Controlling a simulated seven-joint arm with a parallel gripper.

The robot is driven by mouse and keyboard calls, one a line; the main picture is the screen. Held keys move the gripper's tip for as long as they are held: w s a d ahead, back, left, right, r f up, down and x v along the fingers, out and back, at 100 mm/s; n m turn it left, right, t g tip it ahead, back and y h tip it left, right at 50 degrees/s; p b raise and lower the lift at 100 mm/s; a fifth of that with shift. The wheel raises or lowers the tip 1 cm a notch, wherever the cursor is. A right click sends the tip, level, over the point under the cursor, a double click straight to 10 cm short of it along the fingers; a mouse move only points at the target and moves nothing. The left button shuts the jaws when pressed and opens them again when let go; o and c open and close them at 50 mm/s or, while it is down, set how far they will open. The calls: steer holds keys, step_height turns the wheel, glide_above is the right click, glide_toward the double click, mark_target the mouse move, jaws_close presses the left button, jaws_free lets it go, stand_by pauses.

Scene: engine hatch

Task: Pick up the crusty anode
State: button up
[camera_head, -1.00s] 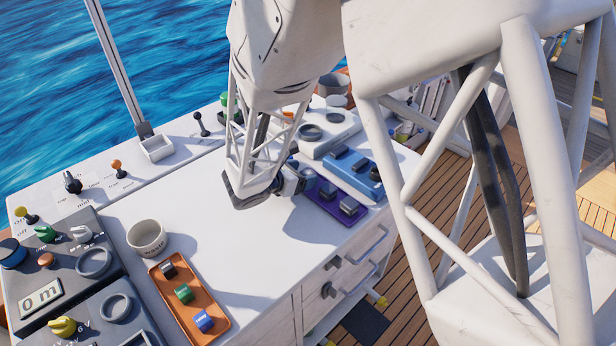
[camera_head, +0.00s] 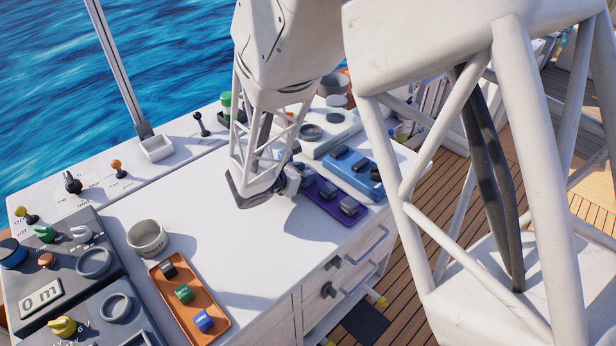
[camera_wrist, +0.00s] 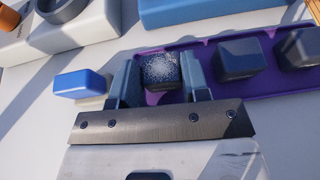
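The crusty anode (camera_wrist: 162,70) is a dark block with a white speckled top, in the wrist view. It sits at the left end of a purple tray (camera_wrist: 160,97), which also shows in the head view (camera_head: 320,208). My gripper (camera_wrist: 160,78) has one finger on each side of it. The fingers look open, with only a thin gap beside the block; contact is not clear. Two smoother dark blocks (camera_wrist: 238,58) (camera_wrist: 298,45) stand to its right in the tray. In the head view my gripper (camera_head: 292,180) is at the tray's left end and hides the crusty anode.
A blue block (camera_wrist: 80,84) shows just left of my left finger. A blue tray (camera_head: 355,173) with blocks lies behind the purple one. The white worktop between is clear.

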steer(key=c, duration=0.4)
steer(key=shift+r, duration=0.2)
steer(key=shift+r, duration=0.5)
steer(key=shift+s+d+r, duration=0.1)
steer(key=shift+s+r, duration=0.1)
steer(key=shift+r, duration=0.4)
steer(key=shift+s+d+r, duration=0.1)
steer(key=shift+s+r, duration=0.05)
steer(key=shift+r, duration=0.4)
steer(key=s+d, duration=0.1)
steer(key=s, duration=0.3)
steer(key=s+d+r, duration=0.1)
steer(key=s+d, duration=0.1)
steer(key=s, duration=0.3)
steer(key=s+d, duration=0.1)
steer(key=s, duration=0.4)
steer(key=shift+s+d+r, duration=0.15)
steer(key=shift+s+d, duration=0.1)
steer(key=shift+d, duration=0.15)
